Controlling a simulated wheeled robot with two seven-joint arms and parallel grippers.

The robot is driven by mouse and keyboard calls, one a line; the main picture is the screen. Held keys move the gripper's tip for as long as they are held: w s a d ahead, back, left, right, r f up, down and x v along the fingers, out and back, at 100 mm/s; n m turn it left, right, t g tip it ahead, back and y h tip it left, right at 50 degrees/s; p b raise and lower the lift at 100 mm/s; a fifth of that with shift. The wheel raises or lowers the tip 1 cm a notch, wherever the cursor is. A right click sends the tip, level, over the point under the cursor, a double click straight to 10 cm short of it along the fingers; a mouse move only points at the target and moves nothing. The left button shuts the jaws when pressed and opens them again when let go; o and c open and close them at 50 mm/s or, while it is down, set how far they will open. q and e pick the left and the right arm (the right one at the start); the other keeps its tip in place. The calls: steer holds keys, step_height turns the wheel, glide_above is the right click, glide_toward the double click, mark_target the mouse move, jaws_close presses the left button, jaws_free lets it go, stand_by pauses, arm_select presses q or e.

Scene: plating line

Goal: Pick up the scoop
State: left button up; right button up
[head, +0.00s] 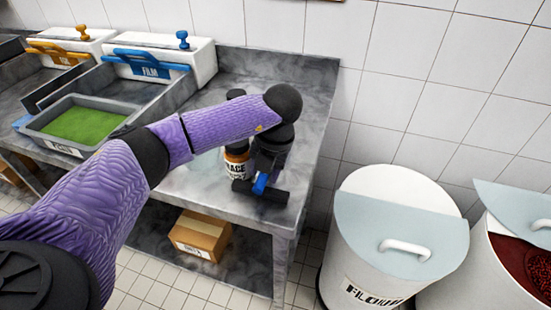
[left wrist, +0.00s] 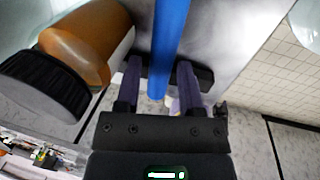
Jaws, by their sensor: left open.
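My left gripper (head: 262,188) is over the front right part of the grey counter, pointing down. In the left wrist view its two fingers (left wrist: 158,78) are open, one on each side of a blue bar (left wrist: 173,35). The bar looks like the scoop's handle; a small blue part (head: 260,184) of it shows between the fingers in the head view. The rest of the scoop is hidden by the gripper or out of frame. I cannot tell whether the fingers touch it. My right gripper is in neither view.
An amber jar with a black cap (head: 236,164) stands close left of the gripper; it also shows in the left wrist view (left wrist: 88,42). A green-filled tray (head: 45,133) and film dispenser (head: 150,62) are left. A flour bin (head: 360,275) stands right; a box (head: 200,235) sits below.

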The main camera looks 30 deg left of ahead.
arm_select(q)
steer(key=shift+a+f, duration=0.15)
steer(key=shift+f, duration=0.7)
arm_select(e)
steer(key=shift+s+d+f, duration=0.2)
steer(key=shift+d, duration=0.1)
arm_select(q)
jaws_close()
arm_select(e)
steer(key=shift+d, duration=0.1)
arm_select(q)
steer(key=shift+r, duration=0.1)
steer(key=shift+r, duration=0.2)
step_height(320, 180, up, 18)
steer(key=p, duration=0.5)
steer(key=shift+f, duration=0.2)
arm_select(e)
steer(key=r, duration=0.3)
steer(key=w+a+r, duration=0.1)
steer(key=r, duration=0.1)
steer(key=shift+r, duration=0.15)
